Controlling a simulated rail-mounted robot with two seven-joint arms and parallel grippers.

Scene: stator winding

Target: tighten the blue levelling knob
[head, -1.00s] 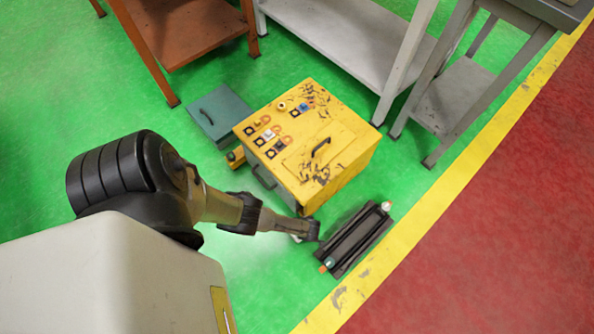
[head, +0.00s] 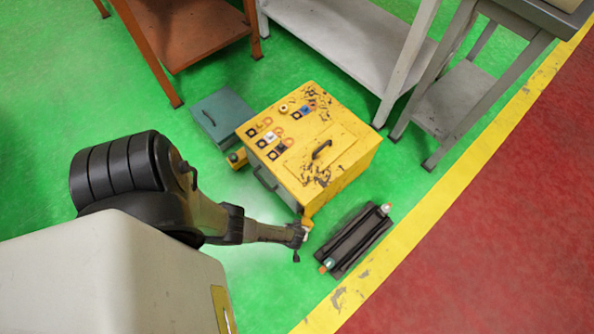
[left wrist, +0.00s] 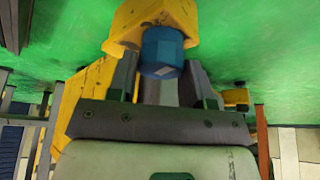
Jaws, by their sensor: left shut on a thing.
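The blue levelling knob (left wrist: 162,52) shows in the left wrist view, under a yellow foot bracket (left wrist: 150,20) of the yellow cabinet (head: 310,145). My left gripper (left wrist: 162,66) has one finger on each side of the knob and is shut on it. In the head view my left gripper (head: 302,236) is low by the cabinet's nearest bottom corner, and the knob itself cannot be made out there. My right gripper is in neither view.
A dark slotted tray (head: 345,245) lies on the floor right of the gripper. A teal box (head: 221,115) stands left of the cabinet. An orange table (head: 205,50) and grey benches (head: 350,40) stand behind. Green floor in front is clear.

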